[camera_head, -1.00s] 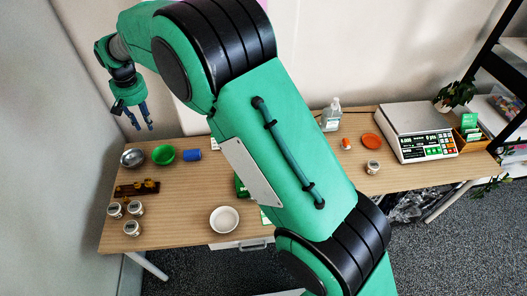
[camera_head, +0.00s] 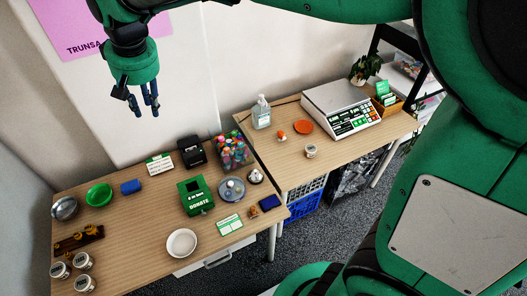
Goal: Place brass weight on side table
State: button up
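My gripper (camera_head: 146,108) hangs at the upper left, pointing down, in front of the wall and well above the left table. Its two dark blue fingers stand apart with nothing between them. A dark wooden block with brass-coloured pieces (camera_head: 78,240) lies at the left table's left edge. A small brass-brown object (camera_head: 253,212) stands near the left table's right edge, beside a dark blue pad; I cannot tell which of these is the brass weight. The left table (camera_head: 140,222) and the right table (camera_head: 345,148) meet near the middle; which is the side table is not marked.
The left table holds a green donation box (camera_head: 195,195), white bowl (camera_head: 181,243), green bowl (camera_head: 99,195), blue cylinder (camera_head: 131,187) and several lidded jars (camera_head: 83,261). The right table holds a scale (camera_head: 342,109), pump bottle (camera_head: 261,112) and orange disc (camera_head: 304,126). The left table's centre is clear.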

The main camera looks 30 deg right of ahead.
jog(key=s+d+r+m+t, duration=0.1)
jog(key=s+d+r, duration=0.1)
jog(key=s+d, duration=1.25)
jog(key=s+d+f+m, duration=0.1)
jog(key=s+d+f, duration=0.1)
jog(key=s, duration=0.5)
jog(key=s+d+f+t+h, duration=0.1)
jog(key=s+d+f, duration=0.1)
jog(key=s+d, duration=0.3)
jog(key=shift+s+f+m, duration=0.3)
jog(key=shift+s+m, duration=0.1)
jog(key=shift+s, duration=0.6)
